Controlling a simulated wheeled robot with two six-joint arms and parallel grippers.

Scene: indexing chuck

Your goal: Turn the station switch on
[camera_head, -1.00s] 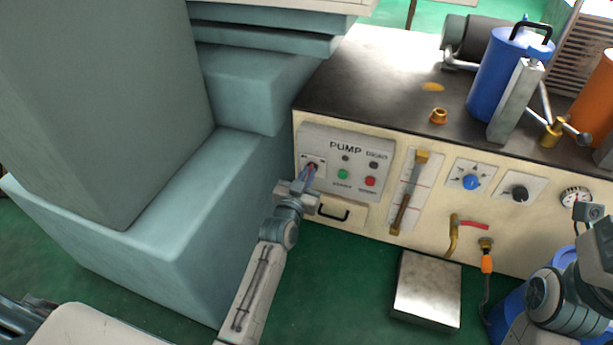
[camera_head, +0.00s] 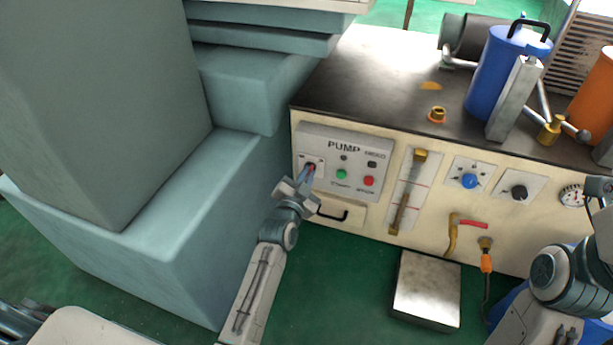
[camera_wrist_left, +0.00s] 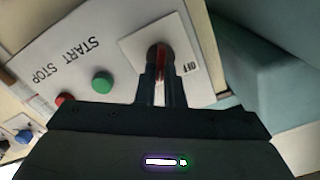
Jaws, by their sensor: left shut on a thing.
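The station switch is a red lever (camera_wrist_left: 161,62) on a dark round base, set on a white plate (camera_wrist_left: 130,45) marked OFF at one side. The plate sits at the left end of the PUMP panel (camera_head: 328,148) in the head view. My left gripper (camera_wrist_left: 161,82) is shut on the red lever, one finger on each side of it. In the head view the left gripper (camera_head: 307,178) reaches the switch from below and hides much of it. My right arm shows at the lower right of the head view, but its fingertips cannot be made out.
Green (camera_head: 341,175) and red (camera_head: 368,181) buttons sit just right of the switch. A black drawer handle (camera_head: 333,216) is below the panel. A large teal machine body (camera_head: 215,190) stands close on the left. A metal box (camera_head: 427,290) is on the green floor.

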